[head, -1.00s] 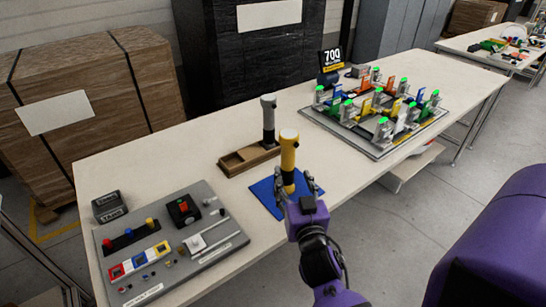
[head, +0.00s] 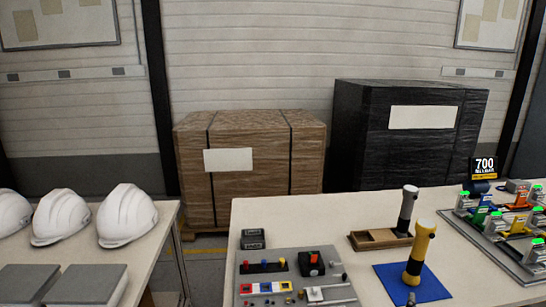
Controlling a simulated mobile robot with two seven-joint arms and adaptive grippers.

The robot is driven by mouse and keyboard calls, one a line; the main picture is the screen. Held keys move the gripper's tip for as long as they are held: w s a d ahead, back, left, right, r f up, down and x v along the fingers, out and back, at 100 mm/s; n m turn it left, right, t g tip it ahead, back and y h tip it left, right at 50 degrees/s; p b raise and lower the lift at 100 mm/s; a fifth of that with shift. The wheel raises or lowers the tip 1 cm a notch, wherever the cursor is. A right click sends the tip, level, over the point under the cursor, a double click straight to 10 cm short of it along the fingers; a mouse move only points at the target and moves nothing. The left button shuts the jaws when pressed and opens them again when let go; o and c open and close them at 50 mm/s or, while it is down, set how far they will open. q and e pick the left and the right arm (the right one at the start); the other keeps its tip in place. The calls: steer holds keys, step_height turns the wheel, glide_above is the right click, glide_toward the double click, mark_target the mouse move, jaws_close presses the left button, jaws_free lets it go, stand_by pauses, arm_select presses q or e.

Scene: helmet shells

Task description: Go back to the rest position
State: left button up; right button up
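A yellow cylindrical tool with a dark band (head: 420,250) stands upright on a blue mat (head: 436,290) on the right-hand table. A grey cylindrical tool with a dark band (head: 406,208) stands upright at a wooden tray (head: 370,240) behind it. A small dark tip shows at the bottom edge just in front of the yellow tool; it looks like part of my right gripper (head: 411,298), and its opening cannot be made out. My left gripper is not in view.
White helmets (head: 127,216) and grey blocks (head: 90,285) are on the left table. A control panel (head: 285,262) and a grey fixture board (head: 490,240) with coloured parts are on the right table. A gap separates the tables. Wrapped pallets (head: 270,150) stand behind.

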steer(key=s+a+f+n+g+y+p, duration=0.35)
steer(key=s+a+f, duration=0.45)
steer(key=f, duration=0.4)
arm_select(q)
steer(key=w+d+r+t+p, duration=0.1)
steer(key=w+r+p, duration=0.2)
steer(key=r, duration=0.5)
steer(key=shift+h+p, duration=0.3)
steer(key=shift+p, duration=0.25)
arm_select(e)
steer(key=s+a+f+g+y, duration=0.2)
steer(key=s+a+f, duration=0.1)
steer(key=s, duration=0.9)
steer(key=s+a+f+n+g+y, duration=0.1)
steer(key=s+a+f, duration=0.3)
steer(key=s, duration=0.7)
steer(key=shift+s+f+g+y, duration=0.35)
steer(key=shift+f+g, duration=0.4)
steer(key=shift+f, duration=0.05)
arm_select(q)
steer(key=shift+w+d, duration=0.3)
